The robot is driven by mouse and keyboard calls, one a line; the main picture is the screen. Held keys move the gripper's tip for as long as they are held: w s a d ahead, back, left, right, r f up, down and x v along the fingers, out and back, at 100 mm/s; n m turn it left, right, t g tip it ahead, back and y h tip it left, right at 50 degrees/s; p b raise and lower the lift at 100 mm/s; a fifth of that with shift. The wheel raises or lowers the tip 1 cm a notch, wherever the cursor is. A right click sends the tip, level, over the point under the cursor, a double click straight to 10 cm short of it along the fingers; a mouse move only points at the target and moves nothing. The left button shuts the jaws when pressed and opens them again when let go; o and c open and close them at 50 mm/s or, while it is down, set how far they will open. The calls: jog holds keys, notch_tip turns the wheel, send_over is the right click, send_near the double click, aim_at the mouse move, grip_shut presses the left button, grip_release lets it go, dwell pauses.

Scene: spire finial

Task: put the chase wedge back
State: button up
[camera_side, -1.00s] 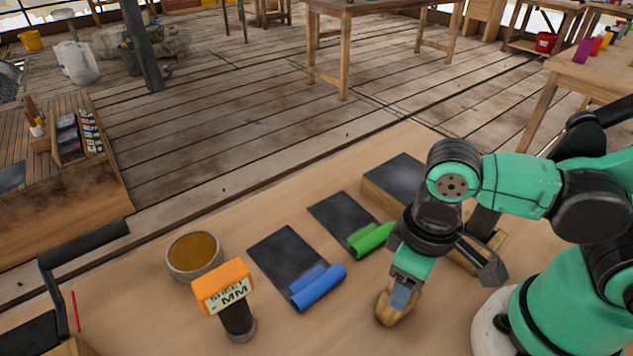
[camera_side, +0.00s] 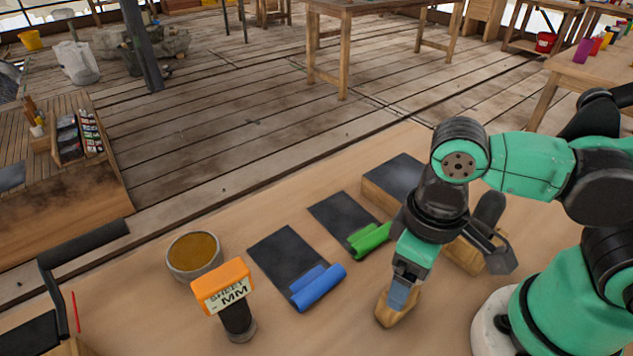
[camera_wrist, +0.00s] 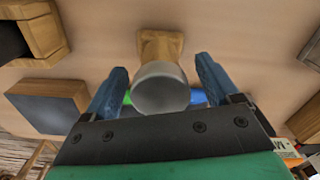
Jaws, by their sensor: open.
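A wooden tool, which looks like the chase wedge (camera_side: 384,311), stands on the bench below my gripper in the side view. In the wrist view, its wooden part (camera_wrist: 158,46) shows above a grey round end (camera_wrist: 160,88). My gripper (camera_side: 398,294) points down at it. In the wrist view, the two blue fingers of my gripper (camera_wrist: 162,85) are apart, one on each side of the grey end, with gaps visible. The gripper's body hides part of the tool in the side view.
Dark sheets with a green roll (camera_side: 370,239) and a blue roll (camera_side: 320,288) lie to the left. A dark-topped wooden block (camera_side: 395,178) stands behind. A wooden holder (camera_side: 464,256) with a dark tool is right of the gripper. An orange-labelled stand (camera_side: 223,287) and round tub (camera_side: 194,256) are further left.

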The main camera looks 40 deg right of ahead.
notch_tip(320, 180, up, 10)
jog(key=shift+f, duration=0.15)
jog(key=w+d+f+m+t, duration=0.3)
jog(key=w+d+t, duration=0.4)
jog(key=w, duration=0.4)
jog(key=shift+d+f, duration=0.25)
jog(key=shift+d, duration=0.65)
